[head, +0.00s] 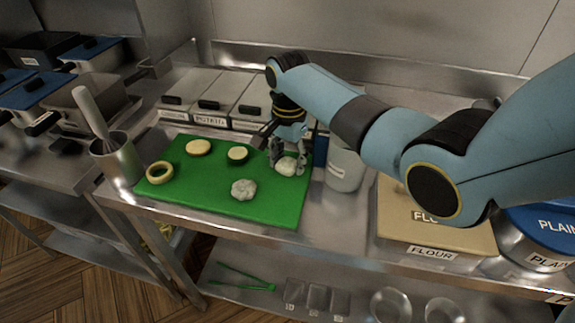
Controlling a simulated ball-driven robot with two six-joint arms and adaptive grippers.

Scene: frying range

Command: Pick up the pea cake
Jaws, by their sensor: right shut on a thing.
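My right gripper (286,158) reaches down over the back right of the green board (210,200). Its fingers are closed around a pale whitish lump (287,166), which looks to be at the board's surface. I cannot tell whether it is lifted. A second whitish lump (244,189) lies at the board's front middle. Two round cakes with pale tops lie further back, one at the left (198,147) and one with a dark side (238,153). I cannot tell by sight which piece is the pea cake. My left gripper is not in view.
Lidded containers (215,92) line the back. A white tub (345,168) and a flour bin (430,225) stand to the right.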

